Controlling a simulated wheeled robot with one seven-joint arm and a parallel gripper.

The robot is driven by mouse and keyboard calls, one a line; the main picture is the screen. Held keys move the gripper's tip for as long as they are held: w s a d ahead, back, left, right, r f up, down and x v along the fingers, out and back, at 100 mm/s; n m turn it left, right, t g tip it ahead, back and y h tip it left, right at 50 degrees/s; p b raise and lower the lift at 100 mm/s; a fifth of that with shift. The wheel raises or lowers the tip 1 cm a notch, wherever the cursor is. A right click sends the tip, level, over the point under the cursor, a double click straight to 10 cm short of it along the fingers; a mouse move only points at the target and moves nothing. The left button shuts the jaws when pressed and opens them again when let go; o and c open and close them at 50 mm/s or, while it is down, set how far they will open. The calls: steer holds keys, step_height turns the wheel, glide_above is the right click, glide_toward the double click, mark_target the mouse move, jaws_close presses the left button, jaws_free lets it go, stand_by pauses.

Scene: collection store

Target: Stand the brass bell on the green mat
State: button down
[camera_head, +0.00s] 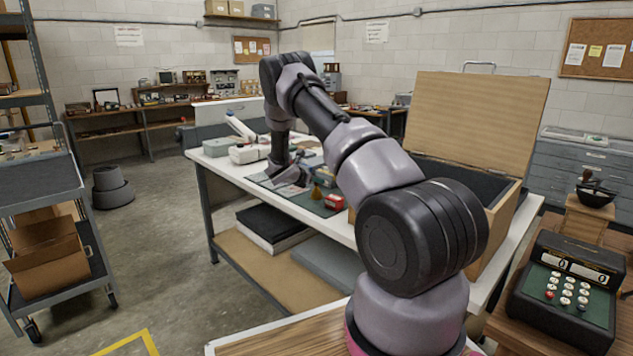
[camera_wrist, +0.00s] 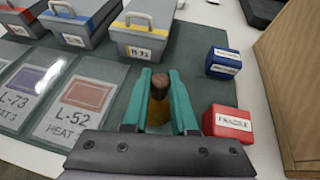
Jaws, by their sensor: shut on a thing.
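The brass bell (camera_wrist: 158,112) is between my gripper's teal fingers in the wrist view, its brown rounded handle top toward the camera. My gripper (camera_wrist: 160,76) is shut on it. In the head view the bell (camera_head: 317,193) is a small brass shape beside a red box, near my gripper (camera_head: 298,178). A dark green-grey mat (camera_wrist: 42,43) lies on the white table below; it also shows in the head view (camera_head: 312,208). The bell's base is hidden, so I cannot tell whether it touches the mat.
A red box (camera_wrist: 228,123) labelled FRAGILE and a blue box (camera_wrist: 223,63) are close on the right. Label cards (camera_wrist: 80,110) lie on the left. Several grey cases (camera_wrist: 140,32) stand beyond. A large wooden box (camera_head: 478,85) with a raised lid stands at the table's right.

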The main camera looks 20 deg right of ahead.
steer(key=c, duration=0.7)
jaws_free()
steer(key=shift+f, duration=0.1)
steer(key=shift+r, duration=0.2)
steer(key=v, duration=1.1)
steer(key=s+r+m+g+y, duration=0.4)
steer(key=s+r+m, duration=1)
steer(key=s+r, duration=0.45)
steer(key=s+a+r+m+t+y, duration=0.1)
steer(key=s+a+r+m+y, duration=0.2)
steer(key=s, duration=0.5)
steer(key=s+a+r+m+t+y, duration=0.2)
steer(key=s+a+r+m, duration=0.3)
steer(key=s, duration=0.4)
steer(key=s+a+r+m+t+y, duration=0.1)
steer(key=s+a+r+m+y, duration=0.3)
steer(key=s, duration=0.4)
steer(key=shift+s+a+r+m+t, duration=0.35)
steer(key=shift+a+m, duration=0.4)
steer(key=shift+m, duration=0.35)
steer(key=shift+w, duration=0.1)
